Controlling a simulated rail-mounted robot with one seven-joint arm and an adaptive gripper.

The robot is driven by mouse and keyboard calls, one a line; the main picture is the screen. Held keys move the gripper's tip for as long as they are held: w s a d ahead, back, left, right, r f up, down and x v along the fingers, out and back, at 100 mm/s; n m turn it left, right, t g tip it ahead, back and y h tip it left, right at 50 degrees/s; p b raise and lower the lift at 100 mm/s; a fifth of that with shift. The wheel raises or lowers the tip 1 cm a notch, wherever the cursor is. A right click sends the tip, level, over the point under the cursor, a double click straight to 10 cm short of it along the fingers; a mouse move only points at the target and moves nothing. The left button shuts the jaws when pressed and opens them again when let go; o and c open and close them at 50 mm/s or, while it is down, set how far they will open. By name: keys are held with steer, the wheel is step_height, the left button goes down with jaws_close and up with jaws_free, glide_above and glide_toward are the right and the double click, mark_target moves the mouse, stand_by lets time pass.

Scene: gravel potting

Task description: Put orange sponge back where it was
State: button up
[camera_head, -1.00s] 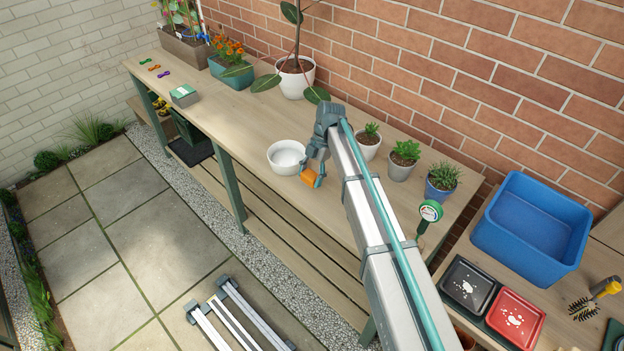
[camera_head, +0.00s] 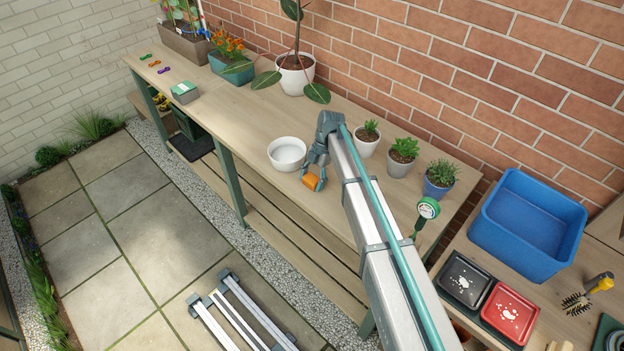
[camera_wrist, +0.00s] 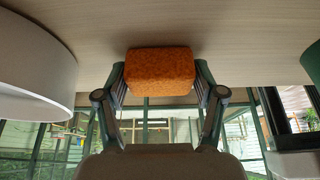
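The orange sponge (camera_head: 311,182) is at the front part of the wooden bench, right of the white bowl (camera_head: 287,153). In the wrist view the sponge (camera_wrist: 160,72) sits between the two fingers of my gripper (camera_wrist: 160,80), with a fingertip against each side. My gripper (camera_head: 315,174) is shut on it and reaches down over the bench top. The sponge is at or very near the wood; I cannot tell whether it touches. The bowl also shows close on the left in the wrist view (camera_wrist: 38,70).
Three small potted plants (camera_head: 403,156) stand along the wall to the right. A green-topped box (camera_head: 185,93) and larger planters (camera_head: 232,69) are farther left. A round-headed gauge (camera_head: 428,208) is at the right. The bench between bowl and box is clear.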

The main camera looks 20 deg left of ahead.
steer(key=shift+o, duration=1)
steer(key=shift+r, duration=0.25)
steer(key=b+v, duration=0.4)
steer(key=v, duration=0.8)
